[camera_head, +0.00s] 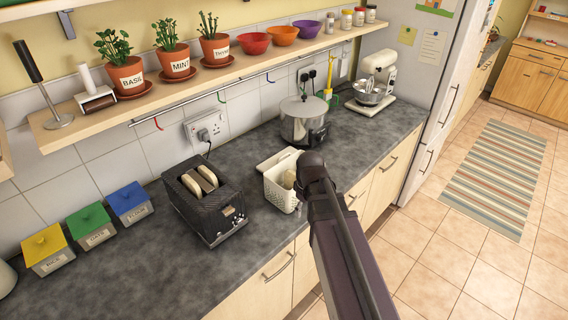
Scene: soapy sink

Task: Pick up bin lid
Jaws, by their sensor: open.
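A small white slatted bin (281,193) stands on the grey counter, right of the black toaster. A pale flat piece at its back left edge looks like the bin lid (271,161); I cannot tell whether it is attached or resting there. Something beige (288,179) shows inside the bin's opening. My dark arm comes up from the bottom right, and its rounded joint covers the bin's right side. My gripper's fingers do not show; they are out of sight or behind this joint.
The toaster (208,201) with bread stands close left of the bin. A steel cooker (303,121) stands behind it, and a stand mixer (376,79) at the far end. A shelf (215,72) with potted herbs hangs above.

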